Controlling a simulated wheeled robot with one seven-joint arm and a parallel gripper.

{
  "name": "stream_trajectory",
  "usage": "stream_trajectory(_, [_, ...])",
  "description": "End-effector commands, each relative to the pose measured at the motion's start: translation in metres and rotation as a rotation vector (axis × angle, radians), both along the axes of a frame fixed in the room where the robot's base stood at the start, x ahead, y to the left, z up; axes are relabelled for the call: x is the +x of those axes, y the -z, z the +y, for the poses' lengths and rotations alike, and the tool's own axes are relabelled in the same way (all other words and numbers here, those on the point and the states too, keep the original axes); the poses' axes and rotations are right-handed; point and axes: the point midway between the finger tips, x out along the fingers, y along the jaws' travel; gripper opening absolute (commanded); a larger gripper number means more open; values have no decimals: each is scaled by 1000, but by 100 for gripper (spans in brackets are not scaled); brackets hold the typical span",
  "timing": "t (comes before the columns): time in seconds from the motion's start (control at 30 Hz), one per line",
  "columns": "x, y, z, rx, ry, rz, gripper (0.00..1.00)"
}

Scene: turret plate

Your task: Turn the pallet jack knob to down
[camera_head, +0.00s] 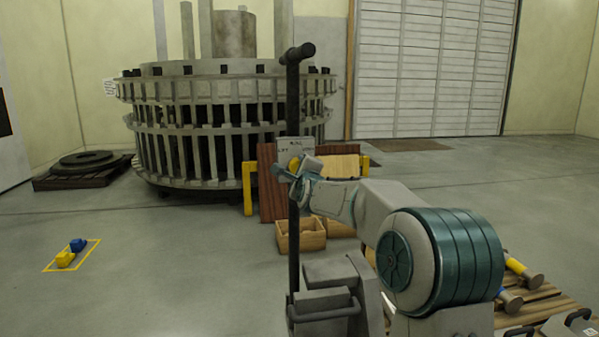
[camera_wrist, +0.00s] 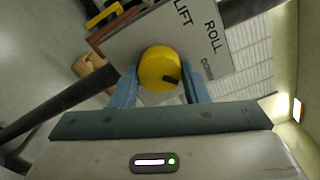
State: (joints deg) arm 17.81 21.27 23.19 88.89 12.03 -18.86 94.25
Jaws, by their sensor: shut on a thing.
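The yellow round knob (camera_wrist: 158,64) sits on a pale label plate (camera_wrist: 130,42) marked LIFT, ROLL and DOWN. My gripper (camera_wrist: 162,88) is shut on the knob, with one blue-grey finger on each side of it. A black pointer on the knob faces the lower right in the wrist view, on the DOWN side. I cannot tell whether it lines up exactly with DOWN. In the head view the plate (camera_head: 290,144) is on the upright black handle (camera_head: 293,90) of the pallet jack. There the knob (camera_head: 294,162) is partly hidden by my gripper (camera_head: 292,172).
Behind the handle stand a yellow-framed rack with boards (camera_head: 268,200) and a wooden crate (camera_head: 301,236). A wooden pallet (camera_head: 535,305) with yellow and blue parts lies at the lower right. A large ring-shaped turret (camera_head: 225,120) stands behind. The left floor is mostly clear.

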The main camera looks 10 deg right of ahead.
Motion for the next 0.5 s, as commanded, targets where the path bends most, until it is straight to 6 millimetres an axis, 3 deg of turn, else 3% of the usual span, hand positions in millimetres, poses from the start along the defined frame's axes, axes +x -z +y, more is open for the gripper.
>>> stream_trajectory(0.17, [0, 0, 1, 2, -1, 0, 18])
stream_trajectory(0.2, [0, 0, 1, 2, -1, 0, 44])
stream_trajectory(0.27, [0, 0, 1, 2, -1, 0, 61])
stream_trajectory(0.5, [0, 0, 0, 1, 0, 0, 63])
